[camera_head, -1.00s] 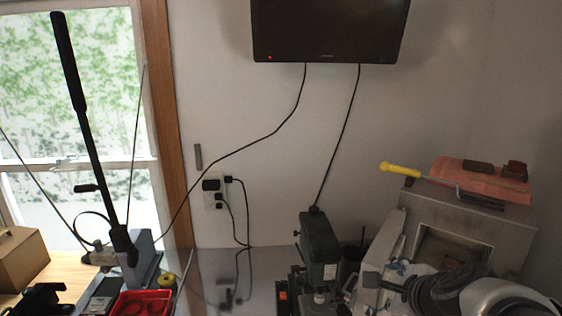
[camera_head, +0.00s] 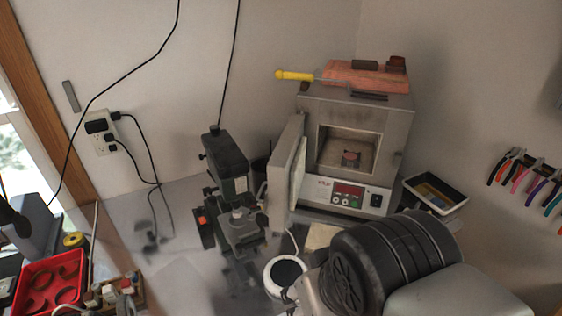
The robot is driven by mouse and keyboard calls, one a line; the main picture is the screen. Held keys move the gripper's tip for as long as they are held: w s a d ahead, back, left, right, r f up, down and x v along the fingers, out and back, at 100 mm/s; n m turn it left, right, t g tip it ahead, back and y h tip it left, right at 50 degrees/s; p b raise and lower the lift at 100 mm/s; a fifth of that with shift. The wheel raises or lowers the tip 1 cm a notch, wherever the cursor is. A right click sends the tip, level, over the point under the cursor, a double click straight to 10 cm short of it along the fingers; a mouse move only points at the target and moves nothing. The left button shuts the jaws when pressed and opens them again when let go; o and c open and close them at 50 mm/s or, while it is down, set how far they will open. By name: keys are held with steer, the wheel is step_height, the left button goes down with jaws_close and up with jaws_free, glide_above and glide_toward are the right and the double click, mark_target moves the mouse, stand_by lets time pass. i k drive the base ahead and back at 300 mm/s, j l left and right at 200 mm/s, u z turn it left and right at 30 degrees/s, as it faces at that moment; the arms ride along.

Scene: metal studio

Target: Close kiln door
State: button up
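The kiln (camera_head: 398,125) is a grey metal box on the bench at the right of centre. Its door (camera_head: 286,172) stands open, swung out to the left of the opening, with its pale lining facing right. The chamber (camera_head: 347,152) is visible, with a small reddish object inside. A control panel with a red display (camera_head: 348,192) sits below the opening. My arm's dark and grey links fill the lower right, in front of the kiln. My gripper cannot be made out in this view.
A dark green machine (camera_head: 228,165) stands just left of the door. An orange block and a yellow-handled tool (camera_head: 295,75) lie on the kiln. A black tray (camera_head: 435,194) is at its right. Pliers (camera_head: 530,180) hang on the right wall. A red tray (camera_head: 50,285) is lower left.

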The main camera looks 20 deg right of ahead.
mark_target(286, 167)
steer(key=k+j+z, duration=0.1)
steer(key=j+z, duration=0.2)
steer(key=k+j+z, duration=0.15)
steer(key=j+z, duration=0.15)
steer(key=j, duration=0.15)
steer(key=k+j+z, duration=0.4)
steer(key=j+z, duration=0.2)
steer(key=k+j, duration=0.5)
steer(key=j, duration=0.25)
steer(key=j+u, duration=0.15)
steer(key=u, duration=0.2)
